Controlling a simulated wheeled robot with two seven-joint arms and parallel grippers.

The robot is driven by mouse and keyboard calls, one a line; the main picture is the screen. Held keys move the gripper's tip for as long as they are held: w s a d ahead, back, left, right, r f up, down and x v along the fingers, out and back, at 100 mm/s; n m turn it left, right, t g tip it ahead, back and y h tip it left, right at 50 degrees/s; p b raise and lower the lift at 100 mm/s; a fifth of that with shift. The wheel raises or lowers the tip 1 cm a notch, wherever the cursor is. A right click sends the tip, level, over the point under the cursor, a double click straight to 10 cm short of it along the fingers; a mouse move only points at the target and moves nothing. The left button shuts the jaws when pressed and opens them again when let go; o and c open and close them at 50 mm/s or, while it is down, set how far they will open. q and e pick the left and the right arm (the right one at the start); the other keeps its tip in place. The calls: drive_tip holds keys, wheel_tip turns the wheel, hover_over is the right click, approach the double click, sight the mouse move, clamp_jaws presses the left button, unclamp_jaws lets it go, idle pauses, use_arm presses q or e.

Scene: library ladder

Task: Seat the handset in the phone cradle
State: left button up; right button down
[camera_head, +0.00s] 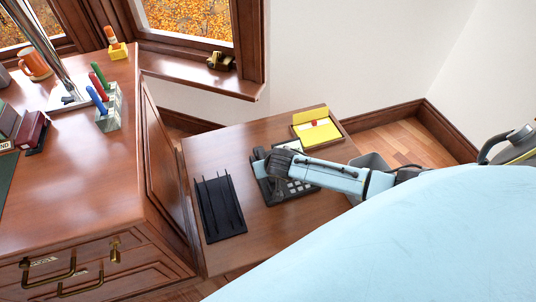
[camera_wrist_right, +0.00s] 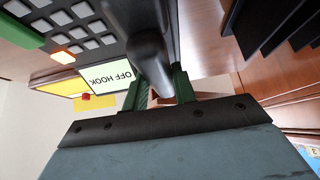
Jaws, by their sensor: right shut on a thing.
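The desk phone (camera_head: 296,187) is a dark grey unit with light keys on the small side table. In the right wrist view its keypad (camera_wrist_right: 82,22) fills the upper left, and its display (camera_wrist_right: 112,75) reads OFF HOOK. An amber lamp (camera_wrist_right: 62,57) beside the keys is lit. My right gripper (camera_head: 277,160) is over the left part of the phone. In the wrist view its green fingers (camera_wrist_right: 162,88) are shut on the dark handset (camera_wrist_right: 148,50), close to the phone body. The cradle is mostly hidden by the gripper, and I cannot tell whether the handset touches it. My left gripper is not in view.
A black slotted rack (camera_head: 220,207) lies left of the phone. A tray with yellow notes (camera_head: 318,126) stands behind it. A grey bin (camera_head: 368,160) is right of the side table (camera_head: 205,150). The large wooden desk (camera_head: 95,170) stands at the left.

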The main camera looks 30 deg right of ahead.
drive_tip(key=shift+p, duration=0.3)
idle(0.5)
drive_tip(key=shift+f+b, duration=0.85)
drive_tip(key=shift+f, duration=0.35)
drive_tip(key=c, duration=1.1)
unclamp_jaws()
drive_tip(key=shift+o, duration=0.2)
